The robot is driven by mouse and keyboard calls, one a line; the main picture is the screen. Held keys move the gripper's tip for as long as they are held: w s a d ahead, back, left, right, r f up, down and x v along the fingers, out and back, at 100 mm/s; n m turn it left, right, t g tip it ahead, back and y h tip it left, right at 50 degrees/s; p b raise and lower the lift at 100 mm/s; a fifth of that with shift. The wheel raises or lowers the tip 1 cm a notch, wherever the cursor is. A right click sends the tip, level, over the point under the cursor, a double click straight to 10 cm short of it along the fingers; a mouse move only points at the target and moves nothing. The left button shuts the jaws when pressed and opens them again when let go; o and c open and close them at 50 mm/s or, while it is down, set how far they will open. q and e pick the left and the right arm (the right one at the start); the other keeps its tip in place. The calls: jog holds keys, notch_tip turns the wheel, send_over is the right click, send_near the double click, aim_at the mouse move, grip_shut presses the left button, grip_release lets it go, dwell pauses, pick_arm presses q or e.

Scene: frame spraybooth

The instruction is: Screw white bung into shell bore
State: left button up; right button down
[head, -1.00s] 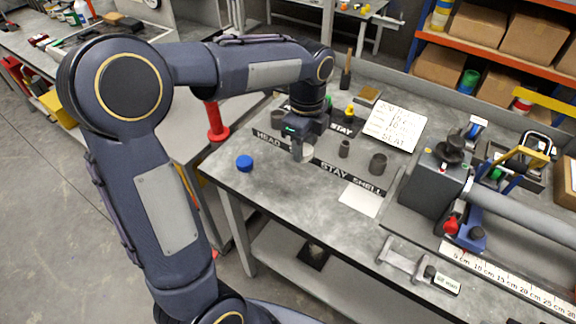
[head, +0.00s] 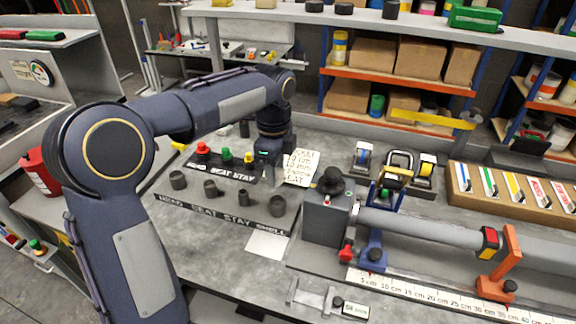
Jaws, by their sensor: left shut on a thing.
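My left gripper (head: 266,165) hangs over the bench, shut, just behind the row of dark sockets. What it is shut on is small and hard to make out; I cannot tell whether it is the white bung. A long grey tube (head: 425,229), which may be the shell, lies along the fixture to the right. Its left end meets a dark grey block (head: 326,218) with a black knob, and no bore opening faces me. A label strip (head: 218,217) reading HEAD, SEAT, STAY, SHELL runs before the sockets. My right gripper is not in view.
Red (head: 202,148), green (head: 226,155) and yellow (head: 248,157) knobbed pieces stand on a dark labelled strip near the gripper. A ruler (head: 420,293) edges the fixture. The bench front left is clear.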

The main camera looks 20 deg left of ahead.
pick_arm(q)
jog(key=shift+d, duration=0.15)
jog(key=shift+r+p, duration=0.1)
jog(key=shift+p, duration=0.25)
jog(key=shift+f+b, duration=1.5)
jog(key=shift+f, duration=1.05)
jog(key=shift+p, duration=0.65)
jog(key=shift+f+b, duration=0.6)
jog(key=shift+f, duration=0.35)
